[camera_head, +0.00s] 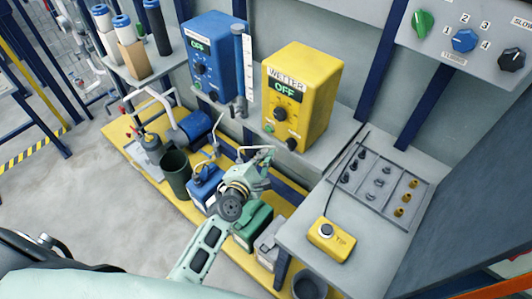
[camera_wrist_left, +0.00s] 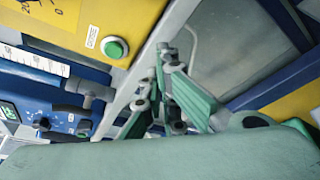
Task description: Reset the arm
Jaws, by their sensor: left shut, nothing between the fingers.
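My left arm comes up from the bottom of the head view. Its gripper (camera_head: 264,154) is shut and empty, held above the blue container (camera_head: 205,187) and green container (camera_head: 254,226), in front of the yellow WETTER box (camera_head: 300,95). In the left wrist view the gripper's green fingers (camera_wrist_left: 166,62) show beside a pale shelf edge, with the yellow box's green button (camera_wrist_left: 115,47) to their left. My right gripper is not in view.
A blue control box (camera_head: 215,60) stands behind to the left. At the right, a table holds a grey tray (camera_head: 385,190) of small pieces and a yellow TRIP box (camera_head: 331,240). A dark green bin (camera_head: 176,175) stands left of the gripper. Open floor lies at the left.

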